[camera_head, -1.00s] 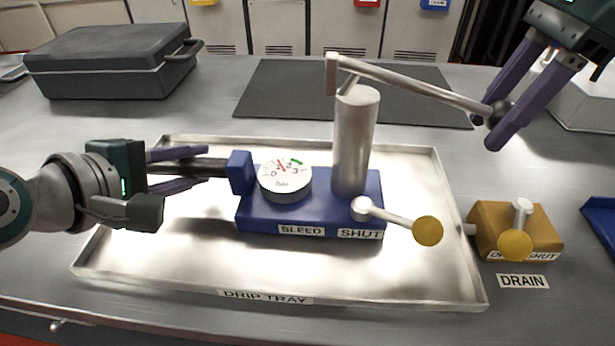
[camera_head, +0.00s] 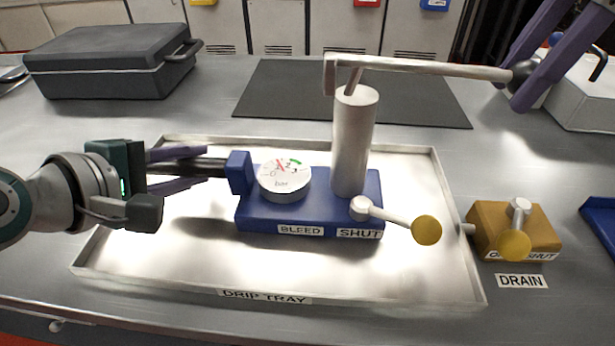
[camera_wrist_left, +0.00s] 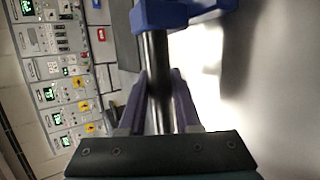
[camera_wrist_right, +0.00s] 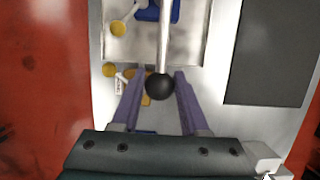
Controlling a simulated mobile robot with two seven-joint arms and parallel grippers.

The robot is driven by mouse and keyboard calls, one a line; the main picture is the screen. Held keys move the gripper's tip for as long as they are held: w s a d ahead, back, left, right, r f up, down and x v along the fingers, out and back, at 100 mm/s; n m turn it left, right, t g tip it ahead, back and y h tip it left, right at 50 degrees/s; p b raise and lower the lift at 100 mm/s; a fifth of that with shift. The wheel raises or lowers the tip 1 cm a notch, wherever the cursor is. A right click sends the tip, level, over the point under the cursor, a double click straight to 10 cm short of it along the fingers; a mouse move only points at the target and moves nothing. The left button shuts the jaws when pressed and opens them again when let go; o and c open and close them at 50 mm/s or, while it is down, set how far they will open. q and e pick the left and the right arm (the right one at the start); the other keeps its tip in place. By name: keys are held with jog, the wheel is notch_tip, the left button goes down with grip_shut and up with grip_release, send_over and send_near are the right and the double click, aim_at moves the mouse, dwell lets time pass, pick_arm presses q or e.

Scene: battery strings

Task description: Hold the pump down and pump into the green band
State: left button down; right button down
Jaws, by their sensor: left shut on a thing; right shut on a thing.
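The pump (camera_head: 354,140) has a silver cylinder on a blue base (camera_head: 310,212) in the drip tray (camera_head: 180,275). Its round white gauge (camera_head: 285,181) has a red needle and a green band at the upper right; the needle appears left of the band. My left gripper (camera_head: 207,166) is shut on the dark bar (camera_wrist_left: 158,80) at the base's left end. My right gripper (camera_head: 514,92) is shut on the black knob (camera_wrist_right: 160,86) of the pump lever (camera_head: 430,68). The lever is raised, nearly level. The bleed lever's yellow knob (camera_head: 426,230) points right, by the SHUT label.
A tan drain valve (camera_head: 485,222) with a yellow knob stands right of the tray. A dark case (camera_head: 110,62) sits at the back left, a dark mat (camera_head: 290,95) behind the pump. A blue bin edge (camera_head: 602,220) is at the far right.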

jog(key=shift+r, duration=1.65)
jog(key=shift+a+r, duration=0.1)
jog(key=shift+r, duration=0.4)
jog(key=shift+f, duration=0.7)
notch_tip(320, 180, down, 2)
jog(key=shift+f, duration=0.6)
jog(key=shift+s, duration=0.1)
jog(key=shift+d+x, duration=0.15)
jog(key=shift+x, duration=0.85)
jog(key=shift+d+x, duration=0.2)
jog(key=shift+x, duration=0.8)
jog(key=shift+f, duration=0.25)
